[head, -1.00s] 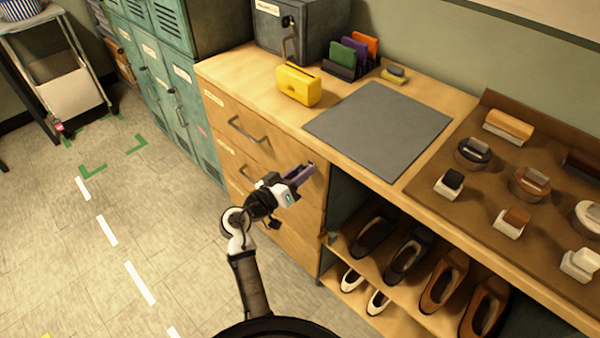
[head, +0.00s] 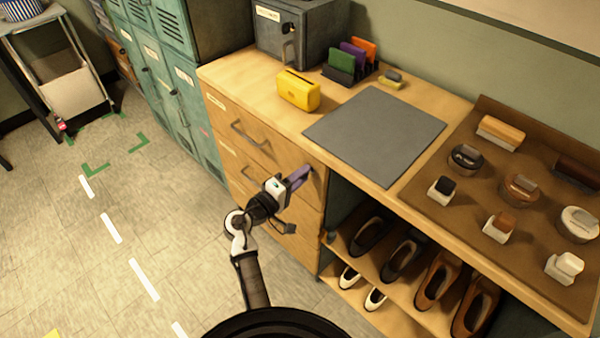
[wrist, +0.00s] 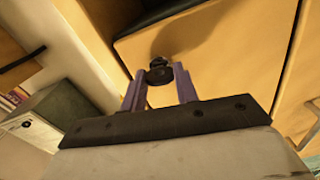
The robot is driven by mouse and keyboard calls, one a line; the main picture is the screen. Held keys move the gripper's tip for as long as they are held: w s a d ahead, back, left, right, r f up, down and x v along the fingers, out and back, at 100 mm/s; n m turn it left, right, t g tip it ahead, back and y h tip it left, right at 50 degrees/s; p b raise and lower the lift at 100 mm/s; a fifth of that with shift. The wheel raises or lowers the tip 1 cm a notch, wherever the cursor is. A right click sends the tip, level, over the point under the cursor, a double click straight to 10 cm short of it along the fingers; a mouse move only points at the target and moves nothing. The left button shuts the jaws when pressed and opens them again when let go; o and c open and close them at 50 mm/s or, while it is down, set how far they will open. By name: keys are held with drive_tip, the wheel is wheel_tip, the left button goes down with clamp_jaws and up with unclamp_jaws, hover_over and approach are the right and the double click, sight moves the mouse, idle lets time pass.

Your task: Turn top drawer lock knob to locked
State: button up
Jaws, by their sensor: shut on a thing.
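The top drawer (head: 262,140) is the upper wooden front of the cabinet under the bench, with a metal pull handle (head: 248,138). In the wrist view, the small dark lock knob (wrist: 160,74) sits on a yellow-tan wooden front, between the purple fingers. My gripper (head: 307,171) is at the right end of the top drawer front and hides the knob in the head view. In the wrist view my gripper (wrist: 158,78) is shut on the knob. I cannot read the knob's lock position.
Just right of my gripper is an open shelf with several shoes (head: 405,258). Above are the bench top with a grey mat (head: 375,135), a yellow box-like object (head: 298,90) and a brown tray (head: 450,205) of brushes and tins.

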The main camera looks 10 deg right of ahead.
drive_tip(key=shift+n+p, duration=0.4)
drive_tip(key=shift+n, duration=0.4)
drive_tip(key=o, duration=1)
drive_tip(key=b+v, duration=0.3)
drive_tip(key=v, duration=1)
drive_tip(key=shift+s+a+b, duration=0.25)
drive_tip(key=shift+a+b, duration=0.1)
